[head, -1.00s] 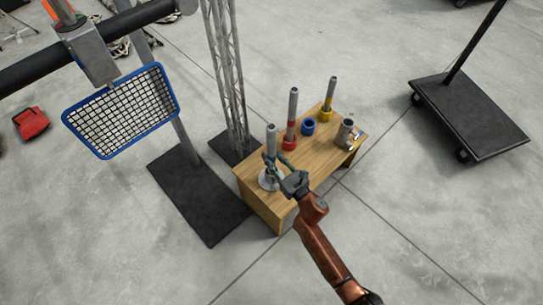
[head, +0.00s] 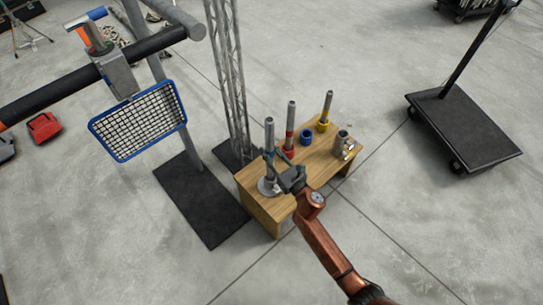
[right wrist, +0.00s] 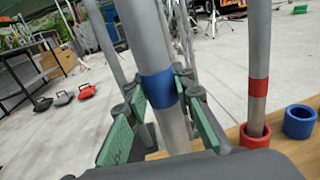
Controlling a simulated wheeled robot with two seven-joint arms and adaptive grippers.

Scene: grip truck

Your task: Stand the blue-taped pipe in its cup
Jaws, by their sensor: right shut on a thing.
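The blue-taped pipe (head: 269,135) is a grey tube, upright in the head view. My right gripper (head: 280,164) is shut on it. In the right wrist view the blue tape band (right wrist: 158,89) sits between the green finger pads of the right gripper (right wrist: 160,105), and the pipe looks slightly tilted. The blue cup (head: 306,136) is empty and also shows in the right wrist view (right wrist: 299,122). My left gripper is not in view.
A red-banded pipe (head: 291,113) stands in a red cup, left of the blue cup. Another pipe (head: 328,103) stands in a yellow cup. A metal clamp-like part (head: 343,143) is at the bench's right end. A truss (head: 229,80) rises close behind the bench.

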